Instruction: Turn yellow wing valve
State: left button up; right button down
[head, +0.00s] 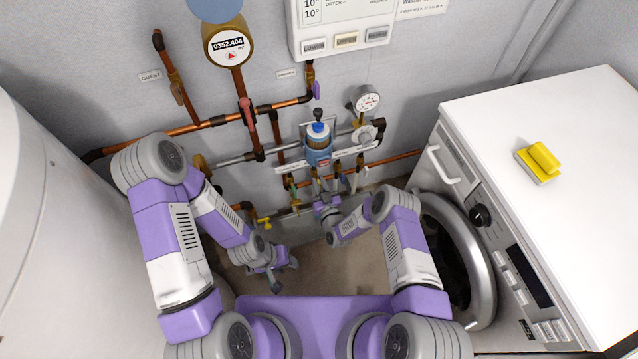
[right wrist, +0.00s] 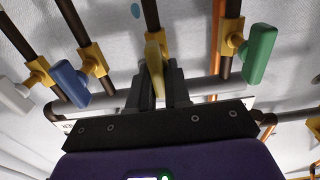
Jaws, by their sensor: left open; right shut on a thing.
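The yellow wing valve handle (right wrist: 154,62) stands between the two dark fingers of my right gripper (right wrist: 160,88) in the right wrist view. The gripper is shut on it. In the head view my right gripper (head: 324,202) is at the row of valves below the blue-and-brown filter unit, and the handle is too small and covered to make out there. My left gripper (head: 272,282) is open and empty, pointing down, low over the floor and apart from the valves.
Beside the held valve are a blue handle (right wrist: 70,84), a green handle (right wrist: 260,54) and a white handle (right wrist: 14,96) on pipes. Another yellow valve (head: 263,222) sits lower left. A white tank (head: 60,240) stands left.

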jog(key=shift+d+m, duration=0.1)
jog(key=shift+m, duration=0.3)
jog(key=m, duration=0.3)
jog(key=shift+d+f+m, duration=0.15)
jog(key=shift+d+m, duration=0.05)
jog(key=shift+m, duration=0.1)
jog(key=shift+w+d+f+m, duration=0.1)
jog(key=shift+f+m, duration=0.1)
jog(key=shift+m, duration=2.05)
jog(key=shift+s+d+f+m, duration=0.1)
jog(key=shift+f+m, duration=0.15)
jog(key=shift+m, duration=1.95)
jog(key=shift+w+d+f+m, duration=0.1)
jog(key=shift+f+m, duration=0.1)
jog(key=shift+m, duration=2.05)
jog(key=c, duration=1.2)
grip_release()
jog(key=shift+o, duration=0.2)
jog(key=shift+r, duration=0.1)
